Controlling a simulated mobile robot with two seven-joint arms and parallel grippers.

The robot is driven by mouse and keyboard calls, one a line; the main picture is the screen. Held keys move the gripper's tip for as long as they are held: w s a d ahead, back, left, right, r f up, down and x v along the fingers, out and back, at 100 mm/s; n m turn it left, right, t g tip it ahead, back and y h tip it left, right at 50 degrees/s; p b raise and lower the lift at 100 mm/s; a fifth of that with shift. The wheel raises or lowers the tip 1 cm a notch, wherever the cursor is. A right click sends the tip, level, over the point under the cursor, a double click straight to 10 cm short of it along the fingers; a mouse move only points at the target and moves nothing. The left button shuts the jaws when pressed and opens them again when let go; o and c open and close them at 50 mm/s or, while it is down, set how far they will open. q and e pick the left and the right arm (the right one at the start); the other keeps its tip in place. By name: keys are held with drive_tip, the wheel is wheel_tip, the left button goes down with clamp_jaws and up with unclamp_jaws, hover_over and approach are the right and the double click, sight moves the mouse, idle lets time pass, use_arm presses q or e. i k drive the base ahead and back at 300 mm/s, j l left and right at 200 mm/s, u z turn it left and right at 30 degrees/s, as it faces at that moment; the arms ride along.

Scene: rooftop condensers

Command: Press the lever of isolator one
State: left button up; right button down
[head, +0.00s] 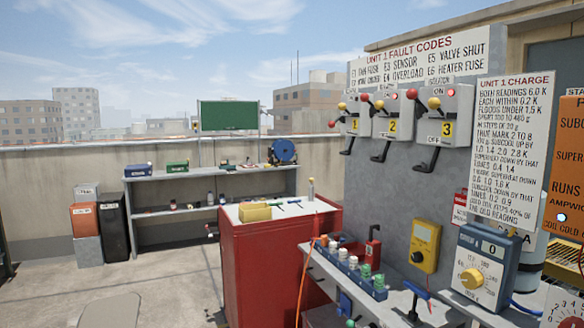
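Isolator one (358,120) is a grey box with a yellow "1" plate, the leftmost of three on the grey panel. A red ball knob (332,124) juts out at its left, and a yellow knob (341,106) sits above that. A black handle (347,145) slants down beneath the box. I cannot tell which of these parts is the lever. The red knob here sits lower against its box than the red knob by isolator three (411,93). Isolator two (393,127) stands beside it. Neither of my grippers is in view.
A red cabinet (265,265) stands in front of the panel's left side. A shelf (350,285) with several coloured-cap fittings, a yellow meter (425,246) and a blue dial unit (484,268) lie below the isolators. The floor (170,290) at left is mostly clear.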

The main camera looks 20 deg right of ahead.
sight(331, 124)
drive_tip(key=i, duration=1.2)
drive_tip(key=i+z, duration=0.25)
drive_tip(key=i, duration=0.25)
drive_tip(key=i+j+z, duration=0.3)
drive_tip(key=i, duration=0.15)
drive_tip(key=i+j+z, duration=0.25)
drive_tip(key=i, duration=0.2)
